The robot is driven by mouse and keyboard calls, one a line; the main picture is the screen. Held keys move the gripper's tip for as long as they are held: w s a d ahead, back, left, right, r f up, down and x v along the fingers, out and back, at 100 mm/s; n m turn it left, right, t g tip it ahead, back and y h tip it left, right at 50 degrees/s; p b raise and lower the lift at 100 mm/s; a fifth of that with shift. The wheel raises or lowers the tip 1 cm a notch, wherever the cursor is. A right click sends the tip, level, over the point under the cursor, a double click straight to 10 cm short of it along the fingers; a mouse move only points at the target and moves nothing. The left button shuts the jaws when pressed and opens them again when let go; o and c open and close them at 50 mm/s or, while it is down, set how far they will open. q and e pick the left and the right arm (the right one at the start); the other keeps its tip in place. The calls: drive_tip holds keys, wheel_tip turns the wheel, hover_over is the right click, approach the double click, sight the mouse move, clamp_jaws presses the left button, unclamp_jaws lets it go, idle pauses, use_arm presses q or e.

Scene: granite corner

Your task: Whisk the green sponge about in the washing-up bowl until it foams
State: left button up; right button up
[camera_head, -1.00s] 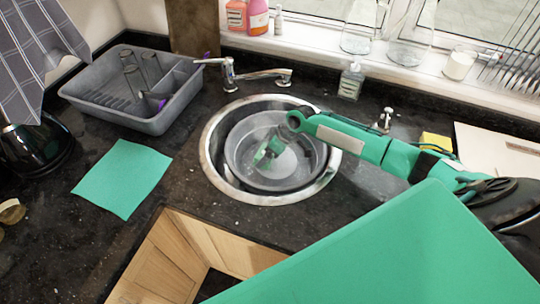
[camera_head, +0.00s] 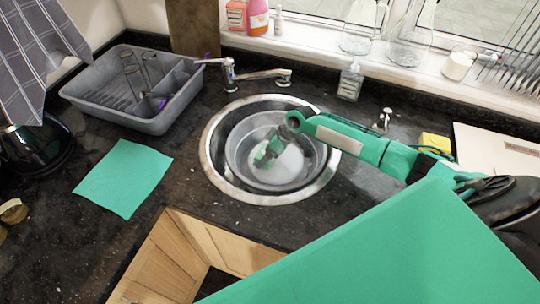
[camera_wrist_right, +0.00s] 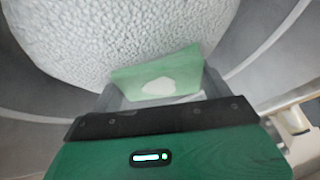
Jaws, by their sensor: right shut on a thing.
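The round grey washing-up bowl (camera_head: 236,153) sits inside the round metal sink in the head view. My right gripper (camera_head: 269,150) reaches down into it from the right. It is shut on the green sponge (camera_head: 261,160), which is tilted and low in the bowl. In the right wrist view the sponge (camera_wrist_right: 158,75) sticks out beyond the jaws with a white patch of foam on its face. White bubbly foam (camera_wrist_right: 120,35) covers the bowl's contents there, and shows as a pale patch (camera_head: 288,165) in the head view. My left gripper is in neither view.
The tap (camera_head: 232,75) stands behind the sink. A grey dish rack (camera_head: 150,120) with glasses is at the left, above a flat green cloth (camera_head: 124,178). A soap bottle (camera_head: 351,82) stands behind the bowl. A yellow block (camera_head: 436,143) lies right, behind my arm.

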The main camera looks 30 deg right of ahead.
drive_tip(key=shift+w+a, duration=0.2)
drive_tip(key=shift+a, duration=0.25)
drive_tip(key=shift+w+a, duration=0.2)
drive_tip(key=shift+a, duration=0.25)
drive_tip(key=shift+s+d+p, duration=0.1)
drive_tip(key=shift+s+d, duration=0.4)
drive_tip(key=shift+d, duration=0.5)
drive_tip(key=shift+s+d+p, duration=0.15)
drive_tip(key=shift+s+d, duration=0.35)
drive_tip(key=shift+d, duration=0.55)
drive_tip(key=shift+s+d+p, duration=0.1)
drive_tip(key=shift+s+d, duration=0.4)
drive_tip(key=shift+d, duration=0.5)
drive_tip(key=shift+r+p, duration=1)
drive_tip(key=shift+r, duration=0.1)
wheel_tip(320, 180, up, 10)
drive_tip(key=p, duration=0.8)
hover_over(281, 166)
wheel_tip(281, 166, up, 4)
drive_tip(key=p, duration=0.3)
drive_tip(key=shift+a, duration=0.1)
